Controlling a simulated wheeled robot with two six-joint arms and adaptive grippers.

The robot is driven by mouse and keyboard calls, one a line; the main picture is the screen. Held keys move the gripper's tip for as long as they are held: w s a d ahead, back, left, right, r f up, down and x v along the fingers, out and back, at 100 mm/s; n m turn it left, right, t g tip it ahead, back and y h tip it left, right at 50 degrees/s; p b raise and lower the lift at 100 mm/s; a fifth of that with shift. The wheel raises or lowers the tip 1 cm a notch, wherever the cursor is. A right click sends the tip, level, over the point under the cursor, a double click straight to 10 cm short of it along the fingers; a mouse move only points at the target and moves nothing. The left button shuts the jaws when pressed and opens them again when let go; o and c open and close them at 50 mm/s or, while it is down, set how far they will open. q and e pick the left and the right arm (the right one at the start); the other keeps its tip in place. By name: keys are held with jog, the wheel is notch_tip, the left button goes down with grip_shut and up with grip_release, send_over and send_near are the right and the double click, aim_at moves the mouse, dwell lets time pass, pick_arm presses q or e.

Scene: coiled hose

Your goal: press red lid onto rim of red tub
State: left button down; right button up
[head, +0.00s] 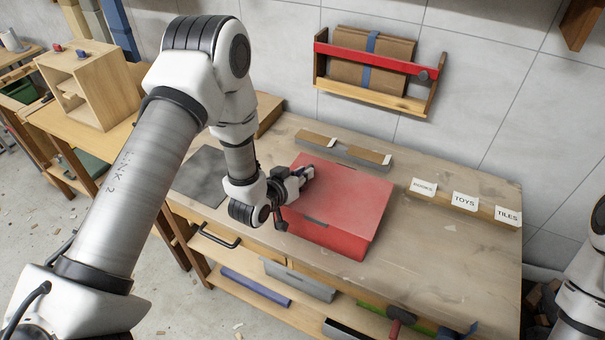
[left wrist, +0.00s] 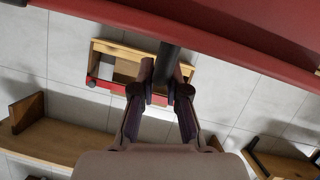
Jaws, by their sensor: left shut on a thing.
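The red tub (head: 325,238) stands on the wooden workbench. The red lid (head: 345,190) lies over its top; I cannot tell whether its edges are fully down on the rim. My left gripper (head: 306,174) is at the left part of the lid, low over it. In the left wrist view the left gripper (left wrist: 164,95) has its fingers on either side of a dark bar (left wrist: 168,58), which runs up to the underside of a red surface, seemingly the lid (left wrist: 215,25). The fingers are shut on this dark handle. My right gripper is out of view.
Labelled cards, including TOYS (head: 465,200), stand on a wooden strip at the bench's right. A grey-and-wood tray (head: 343,155) lies behind the tub. A dark mat (head: 203,175) lies to the left. A wall rack (head: 370,70) hangs above.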

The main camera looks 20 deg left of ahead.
pick_arm(q)
jog(key=shift+s+f, duration=0.2)
jog(key=c, duration=1.2)
grip_release()
jog(key=shift+o, duration=0.5)
jog(key=shift+w, duration=0.15)
jog(key=shift+r, duration=0.1)
jog(key=v, duration=1.2)
